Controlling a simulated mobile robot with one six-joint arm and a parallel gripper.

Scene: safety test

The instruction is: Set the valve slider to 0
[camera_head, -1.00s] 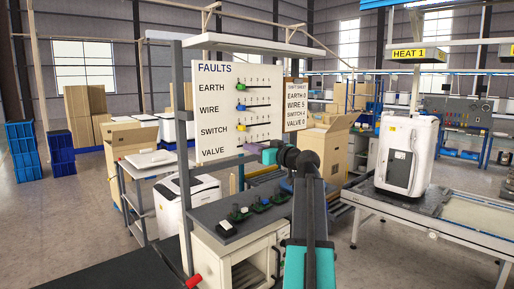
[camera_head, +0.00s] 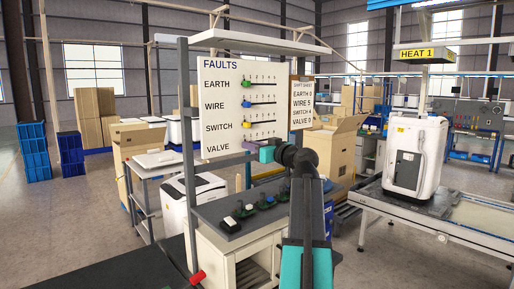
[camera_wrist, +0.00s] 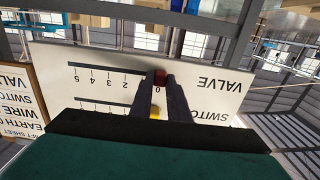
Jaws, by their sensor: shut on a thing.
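The white FAULTS board (camera_head: 222,108) stands upright behind the bench, with slider rows for EARTH, WIRE, SWITCH and VALVE. My gripper (camera_head: 245,147) is at the VALVE row in the head view and hides its knob there. The wrist view shows the board upside down. In it my gripper (camera_wrist: 160,82) is shut on the red valve slider knob (camera_wrist: 160,74), at the 0 end of its scale. The yellow switch knob (camera_wrist: 155,111) shows between the fingers, on the neighbouring row.
The blue wire knob (camera_head: 246,104) and yellow switch knob sit at the left end of their rows. A shift sheet (camera_head: 302,97) hangs right of the board. Several small devices stand on the dark bench top (camera_head: 215,208) below. A shelf (camera_head: 262,43) overhangs the board.

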